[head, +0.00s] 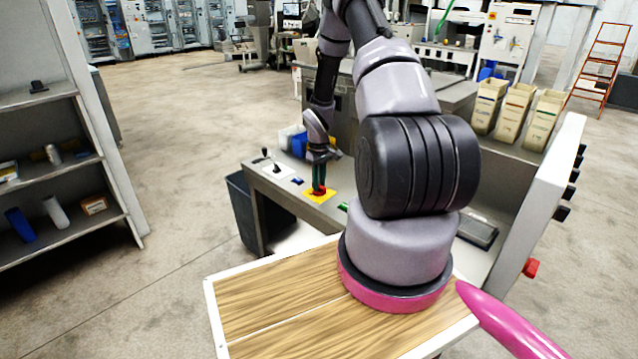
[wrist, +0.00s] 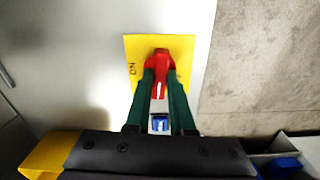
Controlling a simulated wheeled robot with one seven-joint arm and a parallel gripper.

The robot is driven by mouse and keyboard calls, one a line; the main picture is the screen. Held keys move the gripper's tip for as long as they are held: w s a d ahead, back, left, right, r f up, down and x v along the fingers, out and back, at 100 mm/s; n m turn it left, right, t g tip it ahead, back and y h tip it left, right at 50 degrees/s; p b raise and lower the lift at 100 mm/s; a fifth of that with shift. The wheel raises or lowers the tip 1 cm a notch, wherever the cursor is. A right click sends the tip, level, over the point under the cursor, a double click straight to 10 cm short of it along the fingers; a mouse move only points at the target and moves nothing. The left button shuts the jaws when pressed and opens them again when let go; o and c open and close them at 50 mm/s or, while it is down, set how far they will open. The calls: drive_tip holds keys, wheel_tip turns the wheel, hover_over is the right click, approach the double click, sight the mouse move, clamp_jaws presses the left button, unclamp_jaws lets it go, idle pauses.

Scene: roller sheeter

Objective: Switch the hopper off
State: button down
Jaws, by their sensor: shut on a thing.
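A red rotary knob (wrist: 161,60) sits on a yellow square plate (wrist: 184,50) on the pale panel. The plate carries the word ON at its left side in the wrist view. My gripper (wrist: 162,78) has its two green fingers on either side of the knob and is shut on it. A white mark on the knob shows between the fingers. In the head view my gripper (head: 319,178) points down onto the knob, and the yellow plate (head: 328,199) shows around it. The fingers partly cover the knob and the plate.
Lever switches (head: 264,155) and a small blue control (head: 297,181) stand left of the plate on the panel. A green control (head: 342,207) lies to the right. A dark bin (head: 240,205) stands below. Shelves (head: 60,159) are at the left, with open floor between.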

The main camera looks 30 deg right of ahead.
drive_tip(key=shift+n, duration=0.7)
drive_tip(key=c, duration=0.8)
unclamp_jaws()
wheel_tip(320, 180, up, 11)
drive_tip(key=shift+f, duration=0.1)
